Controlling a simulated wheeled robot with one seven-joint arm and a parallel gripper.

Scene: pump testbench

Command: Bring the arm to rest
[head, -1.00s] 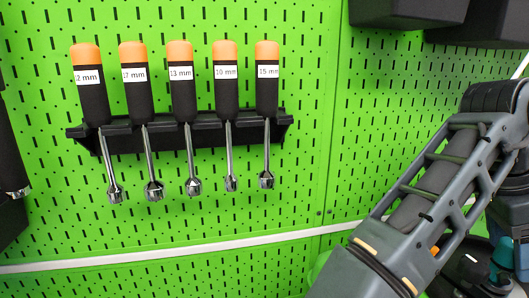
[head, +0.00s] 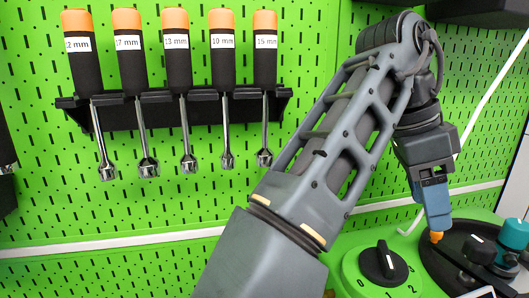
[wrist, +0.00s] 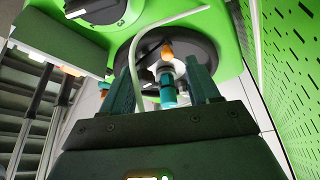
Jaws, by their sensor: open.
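My arm reaches up and bends down at the right of the head view. My gripper (head: 434,222) points down over the dark round plate of the green bench (head: 375,250). Its fingers overlap from this side. In the wrist view my gripper (wrist: 163,78) has its two teal fingers apart. A teal cylinder (wrist: 167,90) and an orange tip (wrist: 167,50) show in the gap between them, beyond the fingers. Whether any finger touches them I cannot tell. I see nothing held.
Several orange-topped socket drivers (head: 175,50) hang in a black rack (head: 205,107) on the green pegboard, left of my arm. A black numbered dial (head: 383,262) and a teal knob (head: 515,233) stand on the bench. A dark bin (head: 480,10) hangs at upper right.

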